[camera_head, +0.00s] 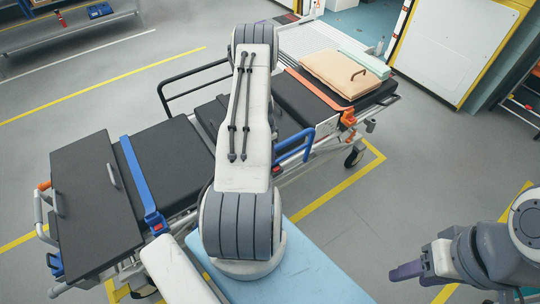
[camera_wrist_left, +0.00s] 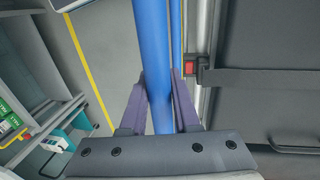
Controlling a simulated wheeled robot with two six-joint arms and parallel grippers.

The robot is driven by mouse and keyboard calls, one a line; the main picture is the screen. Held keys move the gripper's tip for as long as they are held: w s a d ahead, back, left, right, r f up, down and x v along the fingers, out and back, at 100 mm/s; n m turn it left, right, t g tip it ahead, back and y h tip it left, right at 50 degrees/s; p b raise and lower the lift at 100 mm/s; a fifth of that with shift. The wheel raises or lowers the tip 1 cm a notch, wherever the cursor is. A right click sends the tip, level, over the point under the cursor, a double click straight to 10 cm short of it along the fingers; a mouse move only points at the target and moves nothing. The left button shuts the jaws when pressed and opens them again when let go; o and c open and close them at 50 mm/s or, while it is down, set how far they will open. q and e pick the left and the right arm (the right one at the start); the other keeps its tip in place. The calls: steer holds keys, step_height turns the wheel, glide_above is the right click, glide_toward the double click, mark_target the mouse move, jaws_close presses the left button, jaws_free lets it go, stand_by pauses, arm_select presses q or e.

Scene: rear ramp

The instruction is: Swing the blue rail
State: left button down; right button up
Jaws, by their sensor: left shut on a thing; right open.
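The blue rail (camera_head: 296,146) is on the near side of the stretcher, partly hidden behind my left arm in the head view. In the left wrist view the blue rail (camera_wrist_left: 153,45) runs upright through the picture, between the purple fingers of my left gripper (camera_wrist_left: 160,90). The left gripper is shut on the rail; the arm hides it in the head view. My right gripper (camera_head: 407,270) is open and empty at the lower right, over the floor and apart from the stretcher.
The stretcher has black pads (camera_head: 165,160), a blue strap (camera_head: 138,175) and an orange strap (camera_head: 320,90). A black rail (camera_head: 195,85) stands on the far side. Grey floor (camera_head: 400,180) is clear to the right.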

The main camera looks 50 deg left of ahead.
arm_select(q)
steer(key=shift+s, duration=0.2)
stand_by(0.5)
steer(key=c, duration=0.7)
jaws_free()
steer(key=shift+a, duration=0.1)
steer(key=shift+o, duration=0.2)
steer(key=shift+w, duration=0.1)
steer(key=shift+r, duration=0.2)
step_height(320, 180, up, 10)
steer(key=a+b, duration=0.1)
steer(key=b, duration=0.2)
steer(key=shift+w+a, duration=0.15)
steer(key=shift+a, duration=0.25)
